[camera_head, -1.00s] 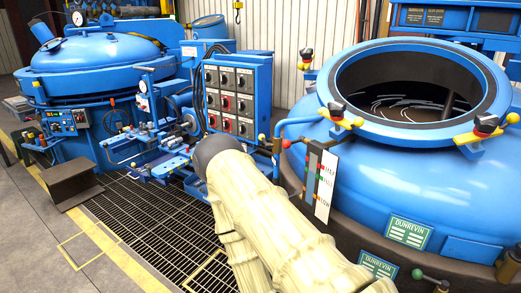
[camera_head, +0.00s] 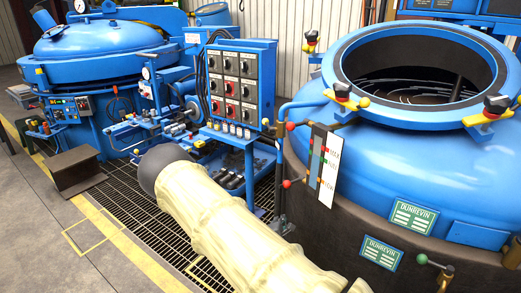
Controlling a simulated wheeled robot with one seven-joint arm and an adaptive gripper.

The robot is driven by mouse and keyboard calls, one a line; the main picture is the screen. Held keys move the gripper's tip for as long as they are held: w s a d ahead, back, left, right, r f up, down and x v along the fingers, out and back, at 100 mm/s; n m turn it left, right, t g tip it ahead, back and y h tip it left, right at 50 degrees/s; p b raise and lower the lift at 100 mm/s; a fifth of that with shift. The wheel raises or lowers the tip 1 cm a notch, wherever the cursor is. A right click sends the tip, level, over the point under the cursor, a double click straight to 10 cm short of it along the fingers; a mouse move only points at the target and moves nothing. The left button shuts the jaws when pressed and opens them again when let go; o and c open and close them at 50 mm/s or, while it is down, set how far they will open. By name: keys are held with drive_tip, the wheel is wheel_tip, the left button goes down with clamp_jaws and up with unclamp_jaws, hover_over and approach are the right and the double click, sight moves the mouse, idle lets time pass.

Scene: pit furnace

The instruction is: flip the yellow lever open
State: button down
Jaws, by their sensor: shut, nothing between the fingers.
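Several yellow parts show, and I cannot tell for sure which is the yellow lever. A small yellow tip (camera_head: 266,122) sits by the right edge of the blue switch panel. Yellow clamp pieces with black and red knobs sit on the right furnace's rim, one at its front left (camera_head: 345,97) and one at its front right (camera_head: 494,109). My arm, in a cream sleeve with a dark grey rounded joint, reaches up and left from the bottom. It stands apart from these yellow parts in the picture. My gripper's fingers do not show.
The right blue furnace (camera_head: 400,155) is open at the top. The switch panel (camera_head: 237,85) stands between it and the closed left furnace (camera_head: 95,50).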

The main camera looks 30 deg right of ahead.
sight(268, 126)
drive_tip(key=w+a+r+n+t+h, duration=0.1)
drive_tip(key=w+r+n+t+h, duration=0.1)
drive_tip(key=w+r, duration=0.6)
drive_tip(key=w+a+r+n+t+h+b, duration=0.1)
drive_tip(key=w+r+n+t, duration=0.3)
drive_tip(key=w+r, duration=0.4)
wheel_tip(268, 126, up, 5)
drive_tip(key=shift+w+f+n+h, duration=0.25)
drive_tip(key=shift+n+h, duration=0.25)
drive_tip(key=shift+n, duration=0.3)
drive_tip(key=shift+w, duration=0.1)
drive_tip(key=s+r+p+x, duration=0.1)
drive_tip(key=r+p+x, duration=0.1)
drive_tip(key=x, duration=1)
drive_tip(key=shift+d+r+p, duration=0.35)
drive_tip(key=shift+d+p, duration=0.1)
drive_tip(key=shift+p, duration=0.15)
drive_tip(key=shift+d+b, duration=0.1)
drive_tip(key=shift+b, duration=0.4)
drive_tip(key=shift+t, duration=0.3)
